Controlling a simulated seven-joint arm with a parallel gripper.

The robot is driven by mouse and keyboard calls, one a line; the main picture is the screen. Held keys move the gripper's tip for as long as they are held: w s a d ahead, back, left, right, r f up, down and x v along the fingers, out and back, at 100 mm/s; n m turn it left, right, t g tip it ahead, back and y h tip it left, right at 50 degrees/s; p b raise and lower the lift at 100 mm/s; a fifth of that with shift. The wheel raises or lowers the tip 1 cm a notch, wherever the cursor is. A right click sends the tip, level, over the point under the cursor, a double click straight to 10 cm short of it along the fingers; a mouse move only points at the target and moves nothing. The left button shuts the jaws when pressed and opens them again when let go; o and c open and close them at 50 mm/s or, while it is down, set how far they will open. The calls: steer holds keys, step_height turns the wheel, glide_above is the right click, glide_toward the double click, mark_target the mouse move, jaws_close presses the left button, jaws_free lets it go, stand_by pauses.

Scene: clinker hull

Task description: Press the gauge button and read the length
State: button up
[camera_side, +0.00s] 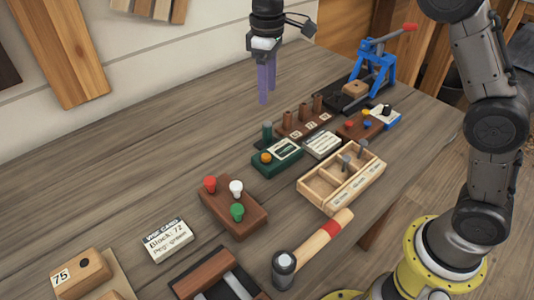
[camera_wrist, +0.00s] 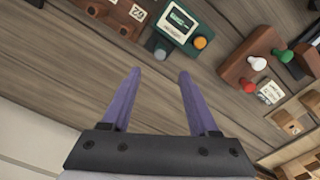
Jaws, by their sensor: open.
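The gauge is a dark green box (camera_side: 287,166) with a pale display (camera_side: 285,149) and an orange button (camera_side: 265,157), near the middle of the table. A dark green upright post (camera_side: 267,131) stands at its back. In the wrist view the gauge (camera_wrist: 178,27) is at the top, with its orange button (camera_wrist: 200,43) to the right of the display. The display is too small to read. My gripper (camera_side: 266,100) has purple fingers and points down above the table, behind and above the gauge, touching nothing. In the wrist view its fingers (camera_wrist: 160,72) are spread and empty.
A wooden block with red, white and green pegs (camera_side: 235,205) stands left of the gauge. A compartment tray with nails (camera_side: 342,178) is to its right, a row of brown pegs (camera_side: 303,118) behind. A hammer (camera_side: 312,248) lies in front. The table's back left is clear.

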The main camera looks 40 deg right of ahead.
jaws_close()
stand_by(1.8)
